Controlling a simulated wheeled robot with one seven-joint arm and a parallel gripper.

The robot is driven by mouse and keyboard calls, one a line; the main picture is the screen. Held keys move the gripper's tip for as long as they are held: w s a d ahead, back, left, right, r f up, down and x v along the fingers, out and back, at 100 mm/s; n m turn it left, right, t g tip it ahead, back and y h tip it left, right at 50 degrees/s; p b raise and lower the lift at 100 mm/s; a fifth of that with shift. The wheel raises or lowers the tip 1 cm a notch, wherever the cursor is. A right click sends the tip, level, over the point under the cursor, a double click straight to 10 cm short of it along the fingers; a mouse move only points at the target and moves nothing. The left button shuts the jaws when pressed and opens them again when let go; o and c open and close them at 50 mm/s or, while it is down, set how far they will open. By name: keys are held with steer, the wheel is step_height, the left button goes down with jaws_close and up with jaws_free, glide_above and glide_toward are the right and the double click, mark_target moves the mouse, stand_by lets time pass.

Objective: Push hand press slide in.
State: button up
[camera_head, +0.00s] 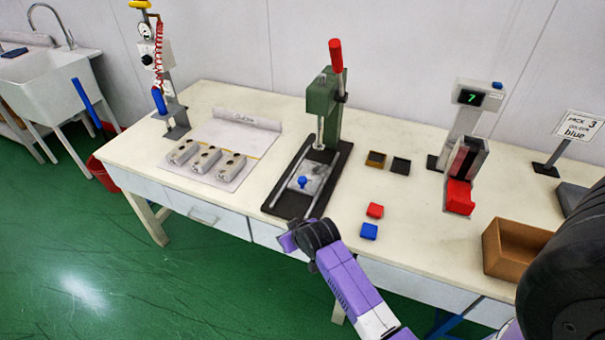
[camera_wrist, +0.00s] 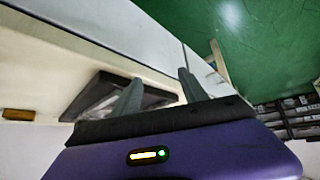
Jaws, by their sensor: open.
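The green hand press (camera_head: 322,105) with a red-tipped lever stands on the table, on a black base with two rails. Its slide (camera_head: 306,181), a grey plate with a blue knob (camera_head: 302,182), sits at the front part of the rails, forward of the press column. My gripper (camera_head: 286,242) is at the table's front edge, just in front of the press base, apart from the slide. In the wrist view my two fingers (camera_wrist: 158,92) are spread and empty. The dark press base (camera_wrist: 150,98) shows behind them there; the blue knob does not show.
A red block (camera_head: 375,210) and a blue block (camera_head: 369,231) lie right of the press. Several grey moulds (camera_head: 205,159) lie on a mat at left. A dispenser showing 7 (camera_head: 470,97) and a brown box (camera_head: 512,250) stand at right.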

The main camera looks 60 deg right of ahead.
steer(key=shift+m+g+y, duration=0.3)
steer(key=shift+m+g, duration=0.3)
steer(key=shift+g, duration=0.2)
steer(key=w+d+r, duration=0.1)
steer(key=d, duration=0.1)
steer(key=d+r, duration=0.2)
steer(key=d, duration=0.1)
steer(key=w+d+r+p, duration=0.1)
steer(key=d, duration=0.2)
steer(key=shift+w+d+r, duration=0.25)
steer(key=shift+w, duration=0.1)
steer(key=m+g+y+p, duration=0.1)
steer(key=g+p, duration=0.1)
glide_toward(302, 179)
steer(key=f, duration=0.1)
steer(key=shift+d+x, duration=0.1)
steer(key=shift+x, duration=1.85)
steer(key=shift+d+x, duration=0.15)
steer(key=shift+x, duration=1.8)
jaws_close()
